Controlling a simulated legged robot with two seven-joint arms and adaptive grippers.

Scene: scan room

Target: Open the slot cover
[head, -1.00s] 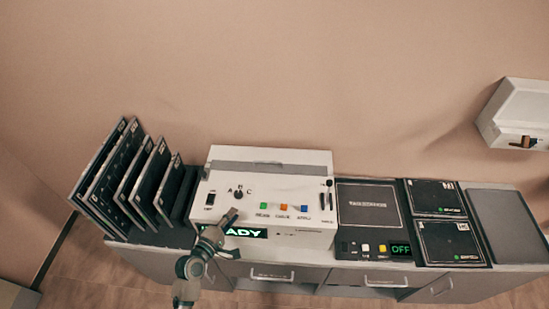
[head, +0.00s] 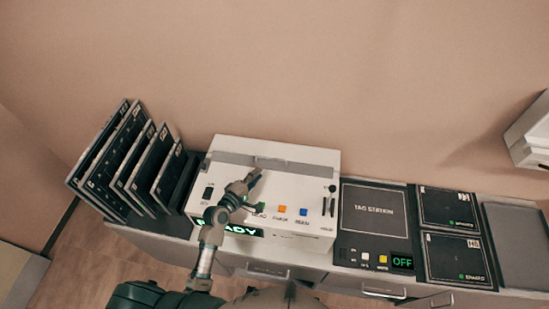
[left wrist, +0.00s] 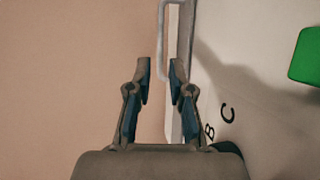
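A white scanner (head: 318,205) stands on the counter in the head view. The slot cover (head: 310,172) is a grey strip along its top back, lying closed, with a thin handle (head: 270,161) on it. My left gripper (head: 254,175) is over the scanner's top panel, just in front of the handle, and hides the dial. My right gripper is not in view.
Black plates stand in a rack (head: 178,190) left of the scanner. A tag station (head: 375,212) and two dark plates (head: 447,208) lie to the right, beside an empty grey tray (head: 515,235). A white wall box (head: 532,135) is at far right.

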